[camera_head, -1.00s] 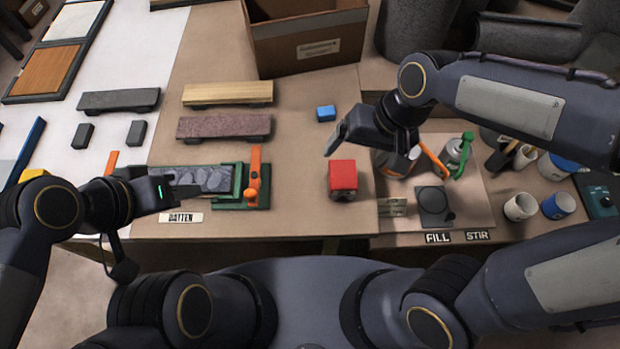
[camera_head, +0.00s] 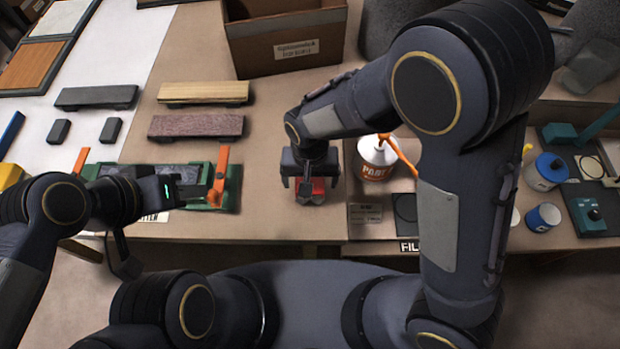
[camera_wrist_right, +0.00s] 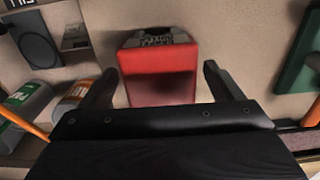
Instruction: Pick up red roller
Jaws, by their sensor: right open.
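The red roller (camera_head: 318,188) is a red block-like piece on the brown bench, mostly hidden under my right gripper in the head view. In the right wrist view the red roller (camera_wrist_right: 160,72) shows a red body with a grey ridged end. My right gripper (camera_head: 310,190) points down over it. In the right wrist view the right gripper (camera_wrist_right: 160,85) is open, with one finger on each side of the red body and gaps between. My left gripper (camera_head: 178,190) is at the left, by the clamped dark piece; its jaw state is unclear.
A cardboard box (camera_head: 262,62) stands at the back. A paint can (camera_head: 375,160) with an orange-handled tool is right of the roller. An orange clamp (camera_head: 220,172) on a green base is to the left. Wooden battens (camera_head: 203,92) lie behind. Bare bench lies between roller and clamp.

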